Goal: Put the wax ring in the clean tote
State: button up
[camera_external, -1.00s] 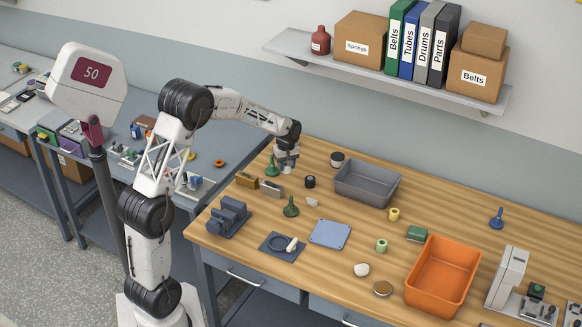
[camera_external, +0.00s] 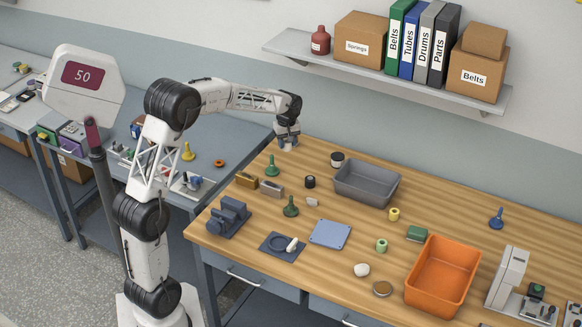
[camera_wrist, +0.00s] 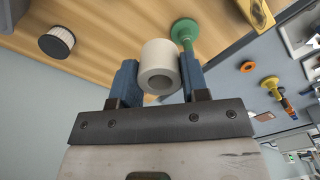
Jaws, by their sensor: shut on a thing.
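My gripper (camera_external: 288,145) is shut on a white hollow cylinder, which looks like the wax ring (camera_wrist: 157,55). In the wrist view the ring sits between the two blue fingers of my gripper (camera_wrist: 158,80), its round hole facing the camera. In the external view my gripper is above the far left part of the wooden bench, and the ring is barely visible there. A grey tote (camera_external: 347,196) stands to the right of my gripper, and an orange tote (camera_external: 412,292) stands at the front right. Both look empty. No label shows which is the clean one.
A green plunger-shaped thing (camera_external: 272,170) and a black-and-white cylinder (camera_external: 337,159) stand near my gripper. A second green one (camera_external: 291,209) and a blue plate (camera_external: 331,234) lie nearer the front. The shelf (camera_external: 300,46) is above the back of the bench.

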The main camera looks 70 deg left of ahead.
jog(key=w+d, duration=0.3)
jog(key=w, duration=0.5)
jog(key=w+d, duration=0.3)
jog(key=w, duration=0.5)
send_over(367, 183)
jog(key=s+d, duration=0.2)
jog(key=d, duration=0.2)
jog(key=shift+n, duration=0.4)
jog(key=shift+d+f, duration=0.1)
jog(key=shift+f, duration=2.65)
jog(key=shift+f, duration=2.5)
jog(key=shift+f, duration=2.5)
jog(key=shift+f, duration=0.15)
